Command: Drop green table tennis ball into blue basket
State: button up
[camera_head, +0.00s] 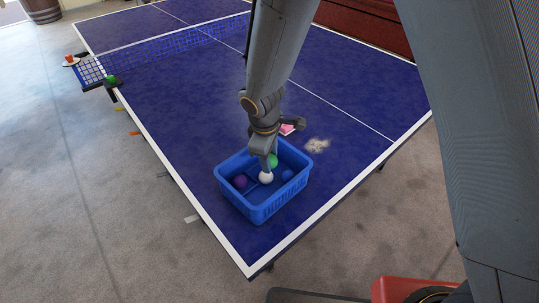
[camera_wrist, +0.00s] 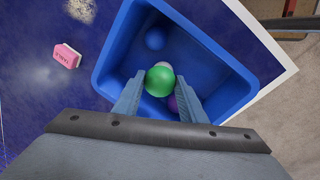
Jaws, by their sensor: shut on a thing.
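The blue basket (camera_head: 262,213) stands on the near part of the blue table; its wall also shows in the wrist view (camera_wrist: 108,66). My gripper (camera_head: 270,160) points down into the basket's opening. It is shut on the green table tennis ball (camera_wrist: 160,80), which sits between the fingertips; the ball is partly hidden by a finger in the head view (camera_head: 273,160). A white ball (camera_head: 265,177), a purple ball (camera_head: 239,181) and a blue ball (camera_head: 287,174) are inside the basket. In the wrist view the white ball is mostly hidden behind the green one.
A pink block (camera_wrist: 66,56) and a pale patch (camera_head: 317,145) lie on the table (camera_head: 190,100) beyond the basket. A net (camera_head: 160,46) crosses the table farther back, with a small green thing (camera_head: 110,79) by its near end. The table's near edge is close to the basket.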

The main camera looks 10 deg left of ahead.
jog(key=shift+f, duration=0.55)
jog(key=o, duration=1.1)
jog(key=shift+s+a+r+b, duration=0.1)
jog(key=shift+s+r+b, duration=0.2)
jog(key=shift+r, duration=1)
jog(key=shift+s+r+b, duration=0.25)
jog(key=shift+r+b, duration=0.1)
jog(key=shift+r, duration=0.9)
jog(key=shift+s+a+r+b, duration=0.1)
jog(key=shift+s+r+b, duration=0.2)
jog(key=shift+r, duration=1)
jog(key=shift+w, duration=0.1)
jog(key=s+d+m+b, duration=0.1)
jog(key=s+d+m, duration=0.1)
jog(key=d+m, duration=0.3)
jog(key=s+d+r+m+b, duration=0.1)
jog(key=s+d+m, duration=0.2)
jog(key=d, duration=1.1)
jog(key=s+d+m+b, duration=0.1)
jog(key=s+d+m, duration=0.1)
jog(key=d+m, duration=0.5)
jog(key=shift+s+d+r+m+g, duration=0.15)
jog(key=shift+d+r+m+g, duration=0.05)
jog(key=shift+d, duration=0.5)
jog(key=shift+s+d+r+m+g, duration=0.1)
jog(key=shift+d+r+m+g, duration=0.1)
jog(key=shift+d, duration=0.5)
